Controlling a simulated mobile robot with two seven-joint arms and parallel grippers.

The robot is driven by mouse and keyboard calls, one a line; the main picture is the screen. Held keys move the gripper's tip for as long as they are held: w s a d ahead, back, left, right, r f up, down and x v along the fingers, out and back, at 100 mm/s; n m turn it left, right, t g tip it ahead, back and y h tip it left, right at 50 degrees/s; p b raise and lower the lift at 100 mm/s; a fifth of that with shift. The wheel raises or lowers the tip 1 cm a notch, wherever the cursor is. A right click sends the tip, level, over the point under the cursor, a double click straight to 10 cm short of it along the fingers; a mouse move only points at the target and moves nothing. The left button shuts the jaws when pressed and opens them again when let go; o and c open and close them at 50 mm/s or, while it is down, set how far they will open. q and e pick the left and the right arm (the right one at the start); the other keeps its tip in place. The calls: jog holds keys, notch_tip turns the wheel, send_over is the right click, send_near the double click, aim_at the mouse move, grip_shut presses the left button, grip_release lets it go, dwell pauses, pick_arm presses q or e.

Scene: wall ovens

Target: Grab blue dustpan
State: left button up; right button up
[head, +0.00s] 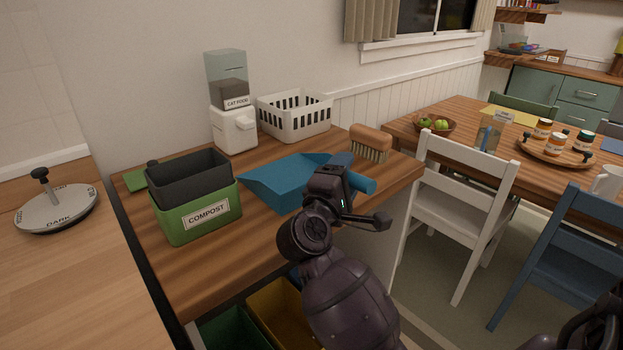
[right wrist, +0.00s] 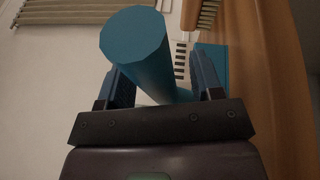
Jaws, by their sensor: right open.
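The blue dustpan (head: 285,181) lies on the wooden counter, its wide pan to the left and its round handle (head: 362,184) toward the right front edge. My right gripper (head: 345,162) is at the handle, and its body hides part of the dustpan. In the right wrist view the handle (right wrist: 138,42) stands between the two spread fingers (right wrist: 163,80), with its end toward the camera. The gripper is open; a gap shows beside the handle on the right, and contact on the left is unclear.
A wooden brush (head: 370,143) stands just behind the handle. A green compost bin (head: 205,212), a cat food dispenser (head: 233,125) and a white basket (head: 296,117) share the counter (head: 200,277). A white chair (head: 450,190) is to the right.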

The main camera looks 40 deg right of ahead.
jog(key=shift+c, duration=0.2)
grip_shut()
